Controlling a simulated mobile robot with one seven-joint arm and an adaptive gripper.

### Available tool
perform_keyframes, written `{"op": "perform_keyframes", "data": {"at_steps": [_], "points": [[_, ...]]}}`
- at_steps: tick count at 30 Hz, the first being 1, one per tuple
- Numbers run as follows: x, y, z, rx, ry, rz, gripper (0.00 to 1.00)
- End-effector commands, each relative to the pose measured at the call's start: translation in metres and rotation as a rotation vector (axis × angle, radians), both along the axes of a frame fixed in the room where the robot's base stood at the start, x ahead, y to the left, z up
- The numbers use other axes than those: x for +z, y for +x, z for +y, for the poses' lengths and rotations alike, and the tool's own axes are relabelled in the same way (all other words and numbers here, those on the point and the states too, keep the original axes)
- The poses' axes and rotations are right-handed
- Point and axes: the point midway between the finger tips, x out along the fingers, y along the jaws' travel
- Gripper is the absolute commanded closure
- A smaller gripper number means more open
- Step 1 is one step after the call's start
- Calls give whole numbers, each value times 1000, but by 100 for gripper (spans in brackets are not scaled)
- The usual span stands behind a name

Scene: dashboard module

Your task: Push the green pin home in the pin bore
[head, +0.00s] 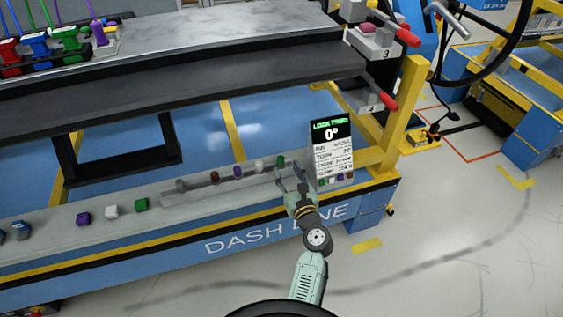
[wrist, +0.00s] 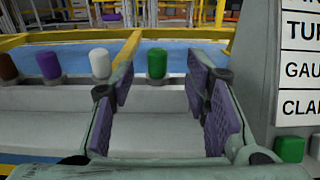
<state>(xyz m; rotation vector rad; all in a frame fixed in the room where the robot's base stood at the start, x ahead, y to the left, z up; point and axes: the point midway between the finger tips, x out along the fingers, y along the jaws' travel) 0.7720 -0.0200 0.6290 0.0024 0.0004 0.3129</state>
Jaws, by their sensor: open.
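The green pin (head: 281,161) stands upright at the right end of a row of pins on the grey rail. In the wrist view the green pin (wrist: 156,64) shows its rounded head above a pale collar or seat. The bore itself is hidden beneath it. My gripper (head: 289,172) is open, just in front of the pin and near the display panel. In the wrist view my gripper's two purple-padded fingers (wrist: 160,82) frame the green pin left and right, with a gap on each side. I cannot tell whether the pin is between the fingertips or beyond them.
White (head: 259,166), purple (head: 238,172) and brown (head: 214,178) pins stand left of the green one. A display panel (head: 331,153) reading 0° stands close right of my gripper. Loose purple, white and green blocks (head: 141,204) lie along the front ledge. A dark shelf (head: 180,88) overhangs behind.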

Motion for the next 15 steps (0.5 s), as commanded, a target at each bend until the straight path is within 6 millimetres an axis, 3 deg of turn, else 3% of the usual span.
{"op": "perform_keyframes", "data": {"at_steps": [9, 15], "points": [[5, 40, 17, 2, -3, -1, 57], [4, 44, 18, 1, -2, -1, 57]]}}
